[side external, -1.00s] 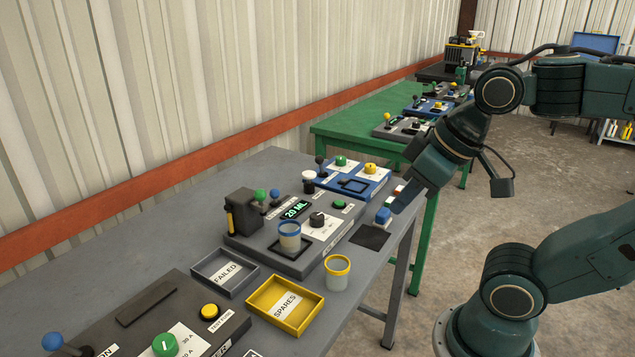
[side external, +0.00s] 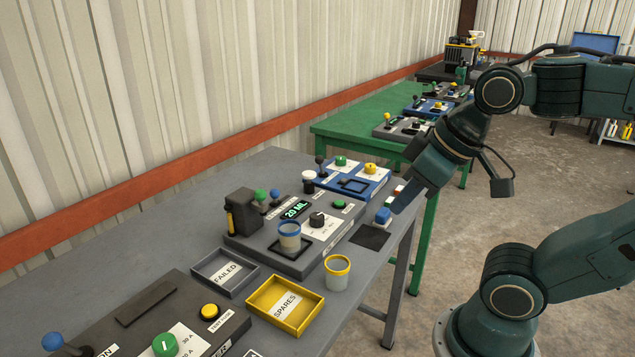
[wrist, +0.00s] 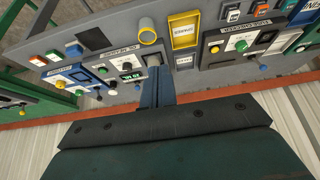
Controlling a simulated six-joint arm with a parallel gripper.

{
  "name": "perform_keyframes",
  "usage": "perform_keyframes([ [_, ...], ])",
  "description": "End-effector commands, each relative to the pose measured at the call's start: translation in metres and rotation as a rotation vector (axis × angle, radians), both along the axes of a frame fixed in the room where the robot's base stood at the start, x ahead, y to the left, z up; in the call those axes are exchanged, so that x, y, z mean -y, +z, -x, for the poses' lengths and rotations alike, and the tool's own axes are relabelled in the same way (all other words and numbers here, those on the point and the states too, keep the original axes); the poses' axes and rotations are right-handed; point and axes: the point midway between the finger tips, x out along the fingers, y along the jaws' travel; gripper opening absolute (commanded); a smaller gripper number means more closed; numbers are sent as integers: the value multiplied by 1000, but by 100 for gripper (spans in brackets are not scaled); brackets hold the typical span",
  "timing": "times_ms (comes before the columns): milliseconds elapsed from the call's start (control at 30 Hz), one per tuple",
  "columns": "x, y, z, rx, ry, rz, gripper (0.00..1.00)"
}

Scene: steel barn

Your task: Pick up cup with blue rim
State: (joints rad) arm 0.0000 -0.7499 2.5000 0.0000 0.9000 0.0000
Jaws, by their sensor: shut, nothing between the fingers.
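The cup with the blue rim (side external: 289,237) stands upright on the drip plate of the grey dispenser panel. My gripper (side external: 397,207) is shut and empty, pointing down near the table's right edge. It is apart from the cup, to its right and in front of the blue panel. In the wrist view my shut fingers (wrist: 158,88) cover part of the dispenser, and I cannot make out the blue rim there. A second cup, with a yellow rim (side external: 337,273), stands on the table to the right of the dispenser; it also shows in the wrist view (wrist: 147,32).
A yellow SPARES tray (side external: 310,319) and a grey FAILED tray (side external: 246,281) lie in front of the dispenser. Its dark tower (side external: 242,212) and levers stand left of the blue-rimmed cup. A blue block (side external: 383,216) and black mat (side external: 370,237) lie near my gripper.

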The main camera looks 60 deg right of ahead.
Motion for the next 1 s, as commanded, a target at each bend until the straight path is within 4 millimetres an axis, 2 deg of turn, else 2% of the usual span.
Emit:
perform_keyframes([
  [100, 0, 0, 0, 0, 0, 0, 0],
  [133, 0, 0, 0, 0, 0, 0, 4],
  [467, 0, 0, 0, 0, 0, 0, 69],
  [500, 0, 0, 0, 0, 0, 0, 71],
  [833, 0, 1, -1, -2, -5, -3, 71],
  [1000, 1, 5, -10, -21, -43, -20, 71],
])
